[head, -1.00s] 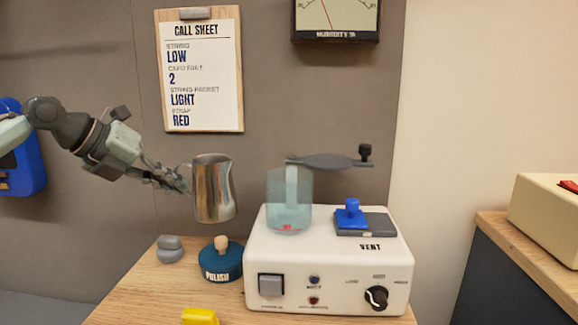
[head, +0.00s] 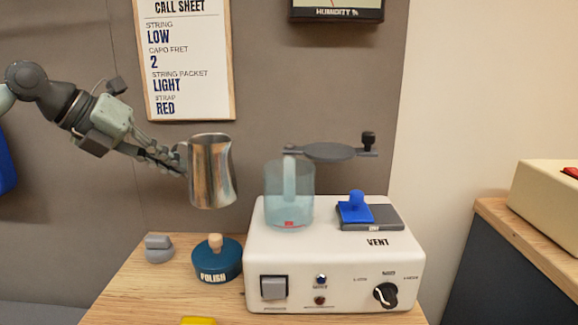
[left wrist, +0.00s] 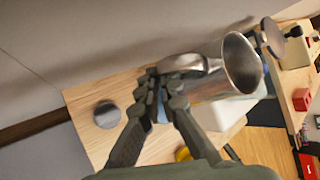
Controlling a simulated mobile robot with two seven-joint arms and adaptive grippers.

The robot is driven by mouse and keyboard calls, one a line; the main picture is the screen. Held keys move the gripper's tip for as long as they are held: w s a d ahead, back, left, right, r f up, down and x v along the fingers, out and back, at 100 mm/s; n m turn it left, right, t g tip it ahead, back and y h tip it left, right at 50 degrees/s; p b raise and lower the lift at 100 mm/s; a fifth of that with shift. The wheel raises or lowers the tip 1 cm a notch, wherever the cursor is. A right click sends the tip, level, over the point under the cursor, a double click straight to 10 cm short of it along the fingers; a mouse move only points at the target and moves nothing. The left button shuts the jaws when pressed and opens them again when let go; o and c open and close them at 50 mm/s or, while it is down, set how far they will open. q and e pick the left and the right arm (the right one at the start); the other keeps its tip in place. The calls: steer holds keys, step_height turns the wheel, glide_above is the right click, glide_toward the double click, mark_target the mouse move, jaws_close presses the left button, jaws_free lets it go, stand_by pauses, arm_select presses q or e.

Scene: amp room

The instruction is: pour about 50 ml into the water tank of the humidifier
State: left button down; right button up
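My left gripper (head: 176,162) is shut on the handle of a steel pitcher (head: 212,172). The pitcher is held upright in the air, left of the humidifier (head: 335,255) and above the polish tin. In the left wrist view the fingers (left wrist: 165,90) close on the handle of the pitcher (left wrist: 240,62); its inside looks grey, and I cannot tell how much it holds. The translucent blue water tank (head: 289,200) stands on the left of the white humidifier. Its dark round lid (head: 330,151) is swung aside to the right, above the housing. My right gripper is not in view.
A blue polish tin (head: 217,262) and a grey object (head: 158,248) stand on the wooden table left of the humidifier. A blue-knobbed slider (head: 356,207) sits by the vent. A call sheet (head: 186,65) hangs on the wall behind. A cream box (head: 548,205) is at far right.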

mark_target(175, 149)
arm_select(q)
steer(key=r+y, duration=0.1)
steer(key=d+r+y, duration=0.1)
steer(key=shift+s+d+r+m+t, duration=0.2)
steer(key=shift+r+m+t, duration=0.1)
steer(key=shift+r+m, duration=0.1)
steer(key=s+d+r+m+t+y, duration=0.2)
steer(key=d+r+m+y, duration=0.1)
steer(key=d+r+y, duration=0.4)
steer(key=shift+s+r+m+t+y, duration=0.3)
steer(key=shift+r+t+y, duration=0.1)
steer(key=shift+r, duration=0.85)
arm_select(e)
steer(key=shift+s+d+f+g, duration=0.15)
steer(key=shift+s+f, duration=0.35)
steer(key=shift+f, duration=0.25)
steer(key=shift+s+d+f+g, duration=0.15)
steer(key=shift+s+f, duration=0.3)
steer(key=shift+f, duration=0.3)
arm_select(q)
steer(key=shift+d, duration=0.1)
steer(key=shift+s+d+r+m+y, duration=0.15)
steer(key=shift+d+r+m+y, duration=0.15)
steer(key=shift+d+r+y, duration=0.15)
